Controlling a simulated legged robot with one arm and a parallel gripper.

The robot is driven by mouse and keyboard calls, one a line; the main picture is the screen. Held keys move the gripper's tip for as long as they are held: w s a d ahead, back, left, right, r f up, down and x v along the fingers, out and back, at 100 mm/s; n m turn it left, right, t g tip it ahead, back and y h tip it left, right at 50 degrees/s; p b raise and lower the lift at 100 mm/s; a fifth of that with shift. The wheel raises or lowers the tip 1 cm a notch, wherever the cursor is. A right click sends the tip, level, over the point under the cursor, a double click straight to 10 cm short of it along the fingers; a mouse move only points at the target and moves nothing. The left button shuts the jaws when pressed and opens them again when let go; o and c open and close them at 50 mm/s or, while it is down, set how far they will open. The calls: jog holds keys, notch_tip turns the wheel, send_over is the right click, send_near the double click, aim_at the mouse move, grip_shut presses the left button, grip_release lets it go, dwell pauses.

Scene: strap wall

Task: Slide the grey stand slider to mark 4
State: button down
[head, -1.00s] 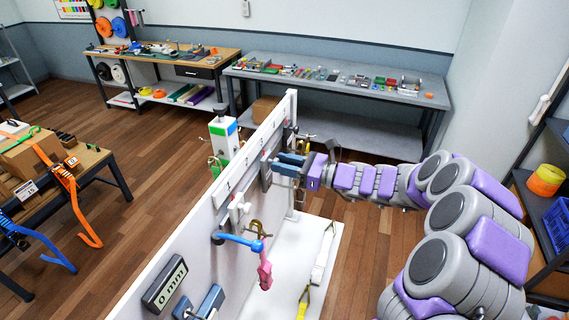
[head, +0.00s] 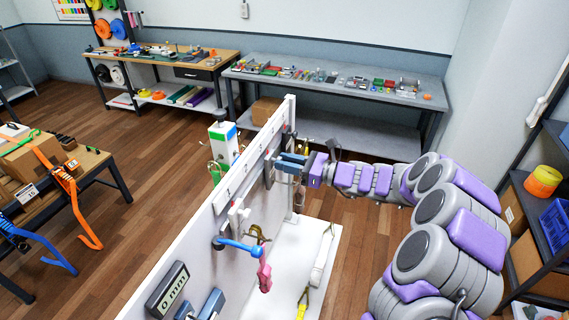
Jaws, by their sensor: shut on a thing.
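The grey stand slider (head: 268,174) is on the rail of the white upright panel (head: 205,258), toward the panel's far end. My gripper (head: 284,162), with blue jaws, is shut on the slider from the panel's right side. The jaws hide part of the slider. Number marks run along the strip (head: 246,170) above the rail; they are too small to read surely, so I cannot tell which mark the slider is at.
A blue lever (head: 238,245) with a pink end (head: 264,277) sticks out nearer on the panel. Yellow-ended straps (head: 303,303) lie on the white base (head: 285,290). A shelf stands at right.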

jog(key=w+p, duration=0.1)
jog(key=w+d+p, duration=0.1)
jog(key=w, duration=0.1)
jog(key=w+d+p, duration=0.1)
jog(key=w, duration=0.1)
dwell(0.3)
jog(key=c, duration=0.9)
grip_release()
jog(key=b+v, duration=0.1)
jog(key=v, duration=1.6)
jog(key=shift+d, duration=0.25)
